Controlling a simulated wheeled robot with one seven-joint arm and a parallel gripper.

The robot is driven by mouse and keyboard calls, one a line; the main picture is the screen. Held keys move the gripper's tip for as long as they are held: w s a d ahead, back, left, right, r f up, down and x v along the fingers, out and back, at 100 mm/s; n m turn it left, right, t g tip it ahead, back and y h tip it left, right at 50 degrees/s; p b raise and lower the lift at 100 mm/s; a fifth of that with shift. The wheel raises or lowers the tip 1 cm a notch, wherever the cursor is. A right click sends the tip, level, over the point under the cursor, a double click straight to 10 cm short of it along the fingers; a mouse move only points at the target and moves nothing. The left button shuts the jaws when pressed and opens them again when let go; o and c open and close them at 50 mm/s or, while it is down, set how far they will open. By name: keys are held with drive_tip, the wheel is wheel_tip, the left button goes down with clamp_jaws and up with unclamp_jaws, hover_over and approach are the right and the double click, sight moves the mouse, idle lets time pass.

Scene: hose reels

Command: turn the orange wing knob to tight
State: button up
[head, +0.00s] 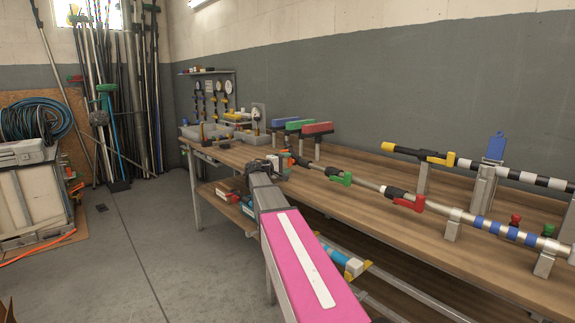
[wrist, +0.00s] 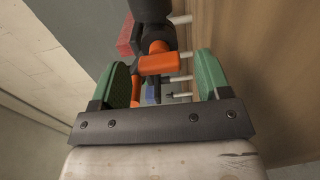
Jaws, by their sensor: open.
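The orange wing knob (wrist: 158,64) is in the wrist view, on a dark fitting at the end of a pole. Its wing lies between the two green finger pads of my gripper (wrist: 163,70). The pads stand apart, one on each side of the orange parts. The left pad is close to an orange piece; I cannot tell whether it touches. In the head view my gripper (head: 270,166) is at the near left end of the pole over the bench, and it largely hides the knob there.
The long pole (head: 365,183) runs along the wooden bench (head: 400,225), with a green lever (head: 341,179) and a red lever (head: 410,203). Red, green and blue brush heads (head: 310,128) stand behind. Grey bins (head: 203,131) sit at the bench's far end.

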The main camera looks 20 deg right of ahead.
drive_tip(key=v, duration=0.9)
drive_tip(key=shift+s+a, duration=0.15)
drive_tip(key=shift+a, duration=0.2)
